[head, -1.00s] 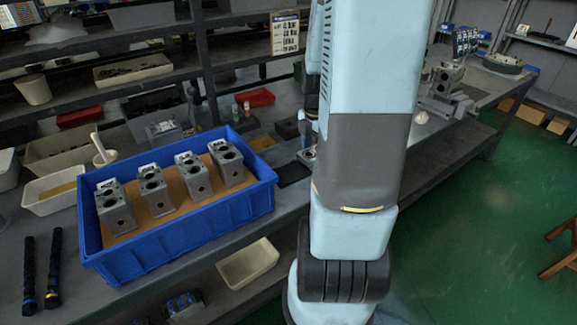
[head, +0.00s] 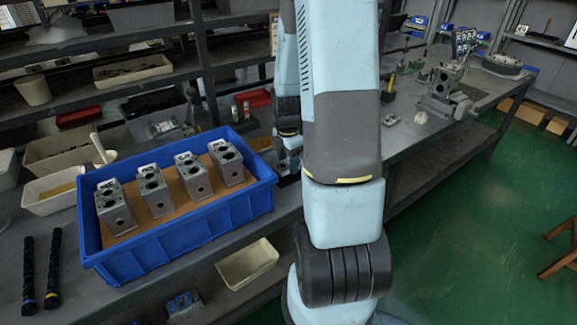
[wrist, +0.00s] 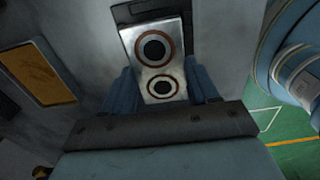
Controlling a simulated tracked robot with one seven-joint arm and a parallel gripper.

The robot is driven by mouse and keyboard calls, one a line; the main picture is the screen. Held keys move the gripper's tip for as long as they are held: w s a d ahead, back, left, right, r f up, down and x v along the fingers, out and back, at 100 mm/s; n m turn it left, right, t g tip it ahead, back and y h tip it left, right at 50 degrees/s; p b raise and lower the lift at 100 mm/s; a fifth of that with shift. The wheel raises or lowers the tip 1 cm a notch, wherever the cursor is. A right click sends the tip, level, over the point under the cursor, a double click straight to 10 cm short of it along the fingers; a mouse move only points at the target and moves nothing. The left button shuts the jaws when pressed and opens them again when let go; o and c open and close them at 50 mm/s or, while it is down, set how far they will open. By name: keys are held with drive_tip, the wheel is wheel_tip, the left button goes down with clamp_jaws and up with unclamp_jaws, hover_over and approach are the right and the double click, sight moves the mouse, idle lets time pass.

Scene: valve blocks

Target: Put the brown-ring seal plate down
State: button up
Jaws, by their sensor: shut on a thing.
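The brown-ring seal plate (wrist: 158,55) shows in the wrist view as a light metal rectangle with two dark holes, each ringed in brown. My gripper (wrist: 165,88) is shut on its near end, with one blue finger at each side. A dark pad (wrist: 128,14) on the bench shows around the plate's far edge. I cannot tell whether the plate touches it. In the head view my gripper is low over the bench, right of the blue crate, mostly hidden behind my arm. I cannot make out the plate there.
The blue crate (head: 180,238) holds several metal valve blocks (head: 152,190). A yellow-brown tray (wrist: 38,73) lies left of the plate in the wrist view. A red tray (head: 254,98) stands at the back of the bench. A vise with a metal block (head: 446,85) stands farther right.

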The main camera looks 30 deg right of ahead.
sight(288, 164)
drive_tip(key=shift+f, duration=1.1)
drive_tip(key=o, duration=1.2)
drive_tip(key=shift+f, duration=0.1)
wheel_tip(288, 164, up, 12)
drive_tip(key=s+a+r+m+t, duration=0.1)
drive_tip(key=s+a+r+m, duration=0.2)
drive_tip(key=a+r+m, duration=0.3)
drive_tip(key=s+a+r+m+t, duration=0.2)
drive_tip(key=s+a+r+m, duration=0.15)
drive_tip(key=r, duration=0.55)
drive_tip(key=s+a+r+m+t, duration=0.2)
drive_tip(key=s+a+r+m, duration=0.4)
drive_tip(key=s+m, duration=0.3)
drive_tip(key=shift+s+a+r+t, duration=0.15)
drive_tip(key=shift+s+r+t, duration=0.2)
drive_tip(key=shift+s, duration=0.5)
